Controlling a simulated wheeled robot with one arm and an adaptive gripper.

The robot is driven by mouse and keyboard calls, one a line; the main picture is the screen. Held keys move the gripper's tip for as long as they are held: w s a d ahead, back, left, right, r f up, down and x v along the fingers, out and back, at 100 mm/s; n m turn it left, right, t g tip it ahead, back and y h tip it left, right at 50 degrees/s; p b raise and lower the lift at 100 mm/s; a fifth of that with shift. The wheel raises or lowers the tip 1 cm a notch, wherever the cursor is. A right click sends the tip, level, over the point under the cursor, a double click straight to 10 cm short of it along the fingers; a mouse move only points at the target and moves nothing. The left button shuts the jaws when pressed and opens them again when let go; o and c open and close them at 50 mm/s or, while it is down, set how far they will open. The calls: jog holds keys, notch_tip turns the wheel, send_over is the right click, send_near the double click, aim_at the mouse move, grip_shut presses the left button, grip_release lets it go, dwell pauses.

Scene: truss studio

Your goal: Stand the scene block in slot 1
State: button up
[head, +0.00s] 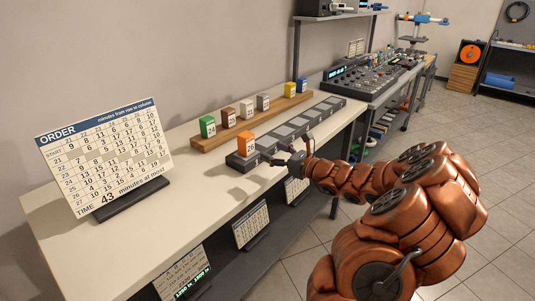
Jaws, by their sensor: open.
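The orange numbered block (245,143) stands upright at the near end of the dark slotted strip (300,123), seemingly in its nearest slot; its exact seating is too small to tell. My gripper (277,153) is open and empty, just right of the orange block and apart from it, over the strip's front edge. On the wooden rack (215,141) stand a green block (208,127), a brown block (228,116), two grey blocks (247,108) (263,102), a yellow block (289,89) and a blue block (301,84). The strip's other slots look empty. Slot numbers are not readable.
An order board (105,158) with a table of minutes and "TIME 43 minutes at most" stands on the white bench (165,225) at left. More cards stand on the shelf below. A mixing console (375,75) lies beyond the strip. The bench front left is clear.

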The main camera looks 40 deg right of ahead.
jog(key=shift+a, duration=0.1)
jog(key=s+a+r+n+g+y, duration=0.2)
jog(key=a+n+g+y, duration=0.35)
jog(key=a, duration=0.85)
jog(key=s+a+r+n+g+y, duration=0.25)
jog(key=a+n, duration=0.65)
jog(key=a, duration=0.5)
jog(key=s+a+f+n+g, duration=0.2)
jog(key=s+a+n+g, duration=0.25)
jog(key=a, duration=0.35)
jog(key=s+a+f+n+g+h, duration=0.2)
jog(key=s+n+g, duration=0.15)
jog(key=s, duration=0.45)
jog(key=s+a+f+n+g+h, duration=0.2)
jog(key=s+a+f+n, duration=0.15)
jog(key=s, duration=0.35)
jog(key=s+d+f+n+g+h, duration=0.1)
jog(key=s+d+n+h, duration=0.6)
jog(key=s+d, duration=0.3)
jog(key=shift+s+d+f+h, duration=0.25)
jog(key=shift+s+h, duration=0.25)
jog(key=shift+s, duration=0.7)
